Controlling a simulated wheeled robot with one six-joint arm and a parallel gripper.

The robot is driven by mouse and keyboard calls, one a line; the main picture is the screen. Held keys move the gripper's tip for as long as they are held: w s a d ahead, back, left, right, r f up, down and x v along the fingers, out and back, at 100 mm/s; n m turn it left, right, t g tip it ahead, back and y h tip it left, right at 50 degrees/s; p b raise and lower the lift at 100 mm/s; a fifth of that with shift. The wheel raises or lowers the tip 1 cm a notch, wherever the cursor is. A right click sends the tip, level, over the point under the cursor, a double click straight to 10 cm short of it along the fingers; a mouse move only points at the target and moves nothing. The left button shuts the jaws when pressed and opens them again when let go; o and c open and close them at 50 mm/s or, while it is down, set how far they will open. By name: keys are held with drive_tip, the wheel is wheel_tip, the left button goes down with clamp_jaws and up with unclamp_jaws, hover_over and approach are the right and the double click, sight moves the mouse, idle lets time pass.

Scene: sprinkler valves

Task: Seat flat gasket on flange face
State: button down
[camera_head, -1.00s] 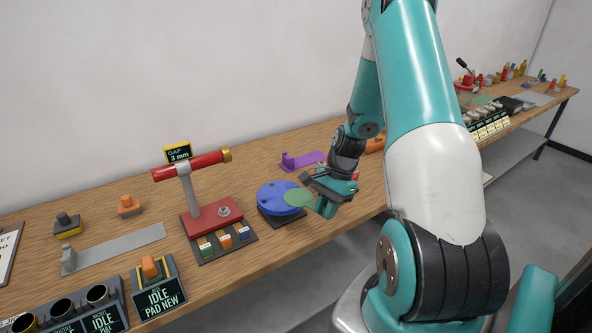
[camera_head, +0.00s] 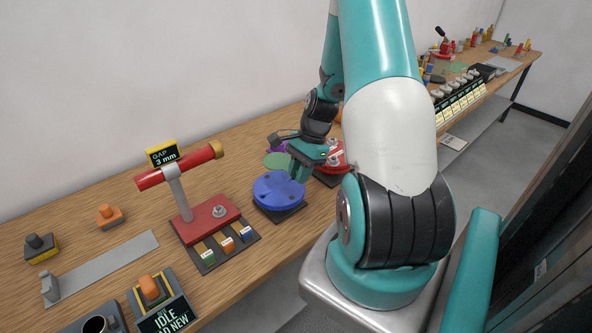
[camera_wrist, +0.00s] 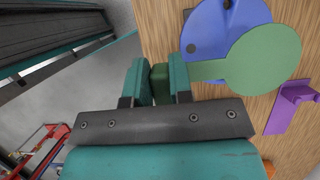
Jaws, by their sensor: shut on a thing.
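The flat green gasket (camera_head: 276,160) is a thin disc with a tab. My gripper (camera_head: 298,172) is shut on a dark green grip block (camera_wrist: 160,84) at the tab's end, and holds the disc out to one side. The blue round flange (camera_head: 279,190) with dark holes sits on a dark base on the bench. In the head view the gasket shows just behind the flange. In the wrist view the gasket disc (camera_wrist: 263,60) covers part of the flange (camera_wrist: 208,28). The height gap between them is unclear.
A red stand with a gap sign (camera_head: 163,153) is left of the flange. A red fixture (camera_head: 333,155) lies right of my gripper, partly hidden by my arm. A purple bracket (camera_wrist: 291,105) is near the gasket. Bare bench (camera_head: 120,190) lies further left.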

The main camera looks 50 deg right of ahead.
drive_tip(key=shift+r, duration=0.1)
wheel_tip(320, 180, down, 8)
drive_tip(key=b, duration=0.4)
idle(0.5)
drive_tip(key=shift+f+b, duration=0.8)
drive_tip(key=shift+f, duration=0.35)
idle(0.7)
drive_tip(key=c, duration=0.9)
unclamp_jaws()
drive_tip(key=shift+r, duration=0.1)
drive_tip(key=shift+c, duration=0.2)
drive_tip(key=p+v, duration=0.6)
drive_tip(key=v, duration=0.2)
drive_tip(key=shift+p, duration=0.3)
